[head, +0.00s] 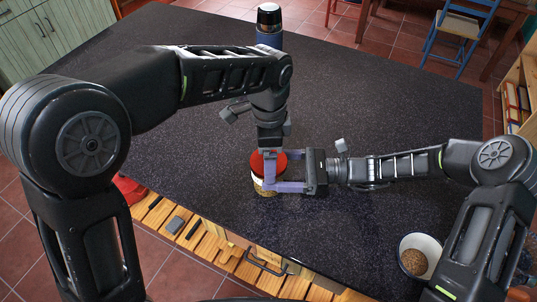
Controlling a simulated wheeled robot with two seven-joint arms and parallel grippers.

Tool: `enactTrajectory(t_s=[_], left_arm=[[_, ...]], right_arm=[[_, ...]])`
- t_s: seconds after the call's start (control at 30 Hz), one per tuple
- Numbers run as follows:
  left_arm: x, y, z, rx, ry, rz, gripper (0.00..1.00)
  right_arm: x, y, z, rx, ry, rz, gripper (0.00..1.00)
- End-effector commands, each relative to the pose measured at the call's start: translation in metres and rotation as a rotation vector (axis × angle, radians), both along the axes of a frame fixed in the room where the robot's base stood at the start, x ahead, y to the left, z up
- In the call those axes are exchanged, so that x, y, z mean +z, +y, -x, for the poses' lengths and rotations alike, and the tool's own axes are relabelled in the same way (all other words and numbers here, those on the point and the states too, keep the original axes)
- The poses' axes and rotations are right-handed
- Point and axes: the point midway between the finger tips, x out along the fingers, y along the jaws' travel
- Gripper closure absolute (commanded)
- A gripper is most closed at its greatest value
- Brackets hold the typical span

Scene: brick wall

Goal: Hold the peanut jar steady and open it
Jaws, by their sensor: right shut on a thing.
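The peanut jar (262,189) stands upright on the dark speckled table, near its front edge. It has a red lid (281,162) and a pale, brownish body that is partly hidden. My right gripper (272,175) comes in from the right and is shut on the jar's body, with its purple fingers at the sides. My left gripper (269,154) points down from above at the red lid. Its fingertips are at or just over the lid; contact is unclear, and whether it is open or shut does not show.
A dark bottle (269,22) with a blue band stands at the table's far edge. A white bowl (420,252) of brown food sits at the front right. The table (390,95) is clear around the jar. A blue chair (462,35) stands beyond.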

Motion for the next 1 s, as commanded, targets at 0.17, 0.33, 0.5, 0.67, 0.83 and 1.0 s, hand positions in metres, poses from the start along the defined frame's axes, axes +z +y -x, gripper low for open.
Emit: enactTrajectory(t_s=[0.17,0.33,0.5,0.67,0.83,1.0], left_arm=[[0.0008,-0.0005,-0.0006,0.454,-0.002,0.002,0.66],[0.0011,-0.0009,-0.0005,0.901,-0.002,0.001,0.66],[0.0013,-0.0011,-0.0005,1.353,-0.002,0.002,0.66],[0.0015,-0.0009,-0.0005,1.781,-0.001,0.001,0.66],[0.0017,-0.0011,-0.0006,2.141,-0.002,0.002,0.66],[0.0017,-0.0007,-0.0007,2.217,0.000,0.002,0.66]], right_arm=[[0.0000,0.0005,0.0005,0.001,0.000,0.000,1.00],[0.0000,0.0005,0.0005,0.002,0.000,0.000,1.00],[0.0000,0.0005,0.0006,0.002,0.000,0.000,1.00],[0.0000,0.0006,0.0007,0.002,0.000,0.000,1.00],[-0.0001,0.0006,0.0008,0.002,0.000,0.000,1.00],[-0.0001,0.0006,0.0009,0.003,0.000,0.000,1.00]])
